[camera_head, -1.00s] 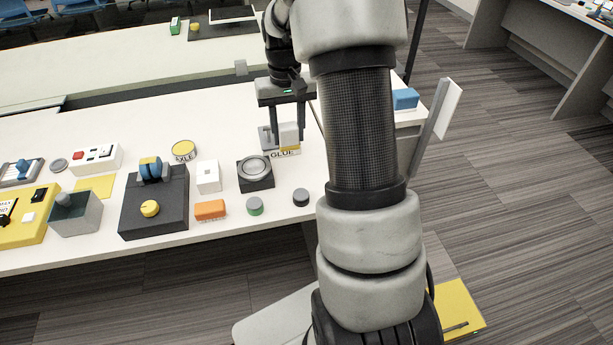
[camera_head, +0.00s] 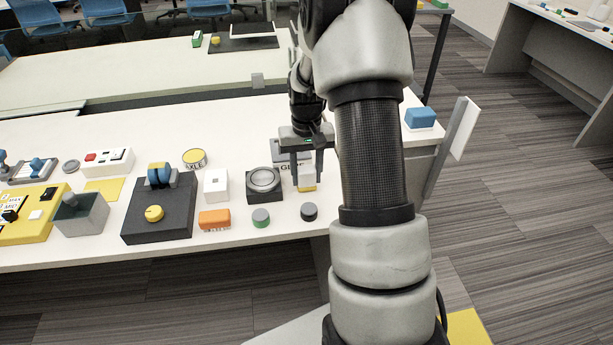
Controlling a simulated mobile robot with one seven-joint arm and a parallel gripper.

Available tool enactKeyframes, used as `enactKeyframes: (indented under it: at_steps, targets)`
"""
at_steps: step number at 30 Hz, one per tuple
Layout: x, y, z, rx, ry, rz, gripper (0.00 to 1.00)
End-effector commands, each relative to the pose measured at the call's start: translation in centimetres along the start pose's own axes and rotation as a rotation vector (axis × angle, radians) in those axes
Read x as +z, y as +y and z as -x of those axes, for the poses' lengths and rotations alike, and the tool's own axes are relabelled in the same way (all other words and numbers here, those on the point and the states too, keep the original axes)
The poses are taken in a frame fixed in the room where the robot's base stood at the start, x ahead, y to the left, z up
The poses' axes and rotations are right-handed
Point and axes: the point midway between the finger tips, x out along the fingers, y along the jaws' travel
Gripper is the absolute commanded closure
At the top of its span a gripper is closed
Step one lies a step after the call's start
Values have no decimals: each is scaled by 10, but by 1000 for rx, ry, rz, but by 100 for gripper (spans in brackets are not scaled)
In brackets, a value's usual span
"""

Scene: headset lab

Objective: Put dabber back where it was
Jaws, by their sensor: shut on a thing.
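The dabber (camera_head: 307,175), a small white block with a yellow lower end, is between the fingers of my gripper (camera_head: 307,180), which is shut on it. It is upright, in front of and slightly right of the grey holder labelled GLUE (camera_head: 288,153). My gripper partly hides the holder and its label. I cannot tell whether the yellow end touches the white table.
A black box with a round silver top (camera_head: 264,184) stands close on the left. A dark grey disc (camera_head: 309,211) and a green disc (camera_head: 261,217) lie in front. A blue block (camera_head: 420,117) sits at the right. My arm hides part of the table's right side.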

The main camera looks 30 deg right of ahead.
Motion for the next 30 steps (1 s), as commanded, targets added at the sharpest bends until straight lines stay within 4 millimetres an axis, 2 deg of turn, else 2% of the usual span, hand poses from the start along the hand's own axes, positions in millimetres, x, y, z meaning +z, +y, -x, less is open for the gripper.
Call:
enactKeyframes:
  at_steps: [11, 12, 15, 24, 27, 30]
  targets:
    - [0, 0, -6, 0, 1, 0, 82]
    - [-1, 0, -5, 0, 2, 0, 56]
    - [0, 0, -5, 0, 2, 0, 43]
    - [-1, 0, -2, 0, 2, 0, 43]
    - [-1, 0, 6, 0, 4, 0, 43]
    - [-2, 0, 23, 1, 6, 1, 43]
